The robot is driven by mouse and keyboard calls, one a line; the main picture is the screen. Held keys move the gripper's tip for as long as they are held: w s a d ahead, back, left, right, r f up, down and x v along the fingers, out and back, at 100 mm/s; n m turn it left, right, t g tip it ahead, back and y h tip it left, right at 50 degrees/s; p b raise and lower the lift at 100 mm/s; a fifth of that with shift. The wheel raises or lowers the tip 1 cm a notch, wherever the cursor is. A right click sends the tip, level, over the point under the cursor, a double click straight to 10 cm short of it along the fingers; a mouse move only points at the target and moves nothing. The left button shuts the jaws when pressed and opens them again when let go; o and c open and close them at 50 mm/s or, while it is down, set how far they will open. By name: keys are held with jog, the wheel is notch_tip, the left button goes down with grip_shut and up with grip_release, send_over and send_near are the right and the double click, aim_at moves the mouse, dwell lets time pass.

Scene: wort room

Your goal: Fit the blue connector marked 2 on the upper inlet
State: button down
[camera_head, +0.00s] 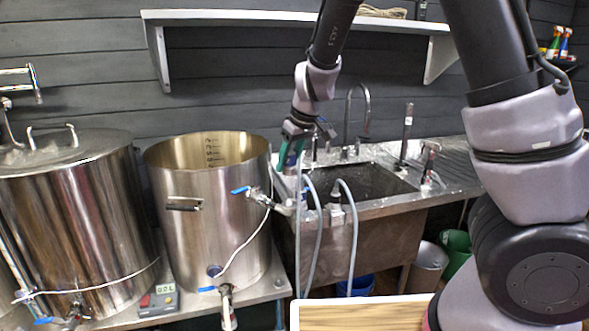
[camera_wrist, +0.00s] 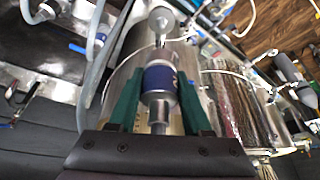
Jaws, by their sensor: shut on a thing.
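The kettle's upper valve, with a blue handle (camera_head: 240,190), sticks out to the right below the gripper. A lower valve (camera_head: 226,297) is near the base.
A lidded steel kettle (camera_head: 75,220) stands at left. A sink (camera_head: 365,183) is at right, with grey hoses (camera_head: 352,240) hanging in front and a tall tap (camera_head: 357,105) behind. A small scale-like box (camera_head: 158,300) sits by the kettles. A shelf (camera_head: 290,18) spans the wall above.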

jog(key=shift+f, duration=3.45)
jog(key=shift+f, duration=1.3)
jog(key=shift+c, duration=1.3)
grip_release()
jog(key=s+d+r+m+t+y, duration=0.1)
jog(key=s+d+r+m, duration=0.25)
jog(key=d+r, duration=0.55)
jog(key=s+d+r+m, duration=0.35)
jog(key=d+r, duration=0.25)
jog(key=r, duration=0.7)
jog(key=s+d+r+m+t+h, duration=0.2)
jog(key=s+d+r+m, duration=0.4)
jog(key=s+d, duration=0.4)
jog(key=s+r+t, duration=0.1)
jog(key=s, duration=0.1)
jog(key=shift+s, duration=0.4)
